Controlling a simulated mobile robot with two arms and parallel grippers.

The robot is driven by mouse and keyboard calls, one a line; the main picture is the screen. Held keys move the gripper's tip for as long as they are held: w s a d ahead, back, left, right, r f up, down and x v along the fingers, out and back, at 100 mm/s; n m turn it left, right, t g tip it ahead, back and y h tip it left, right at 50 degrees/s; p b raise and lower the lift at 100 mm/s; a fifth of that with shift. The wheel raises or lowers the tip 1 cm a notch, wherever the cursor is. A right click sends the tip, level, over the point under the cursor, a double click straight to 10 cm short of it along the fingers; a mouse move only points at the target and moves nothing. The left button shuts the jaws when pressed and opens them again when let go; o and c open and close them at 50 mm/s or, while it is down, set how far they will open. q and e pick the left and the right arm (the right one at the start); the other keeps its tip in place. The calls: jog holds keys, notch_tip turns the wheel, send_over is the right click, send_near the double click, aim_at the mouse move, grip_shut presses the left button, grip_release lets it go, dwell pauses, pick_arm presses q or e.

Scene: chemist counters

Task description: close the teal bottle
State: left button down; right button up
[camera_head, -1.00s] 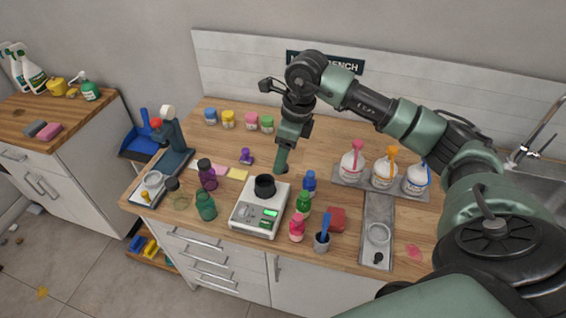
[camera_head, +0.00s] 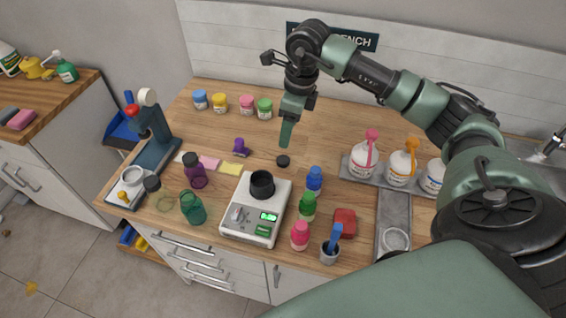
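The teal bottle (camera_head: 193,208) stands on the wooden counter near its front edge, left of the white scale. It is see-through and its mouth looks uncapped. A small round black cap (camera_head: 283,161) lies on the counter behind the scale. My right gripper (camera_head: 285,146) points down just above and behind that cap, with a small gap showing between them. Its fingers are seen edge-on, so I cannot tell whether they are open or shut. My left gripper is not in view.
The scale (camera_head: 240,225) carries a black cup (camera_head: 262,184). Blue (camera_head: 314,181), green (camera_head: 307,207) and pink (camera_head: 299,236) bottles stand right of the scale. The counter's back middle is clear.

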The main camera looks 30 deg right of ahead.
jog(key=b, duration=0.3)
send_over(287, 161)
notch_tip(287, 161, down, 4)
jog(key=shift+s+f, duration=0.1)
jog(key=shift+s, duration=0.05)
jog(key=shift+a+f+p, duration=0.1)
jog(key=shift+f+p, duration=0.25)
jog(key=shift+f, duration=0.85)
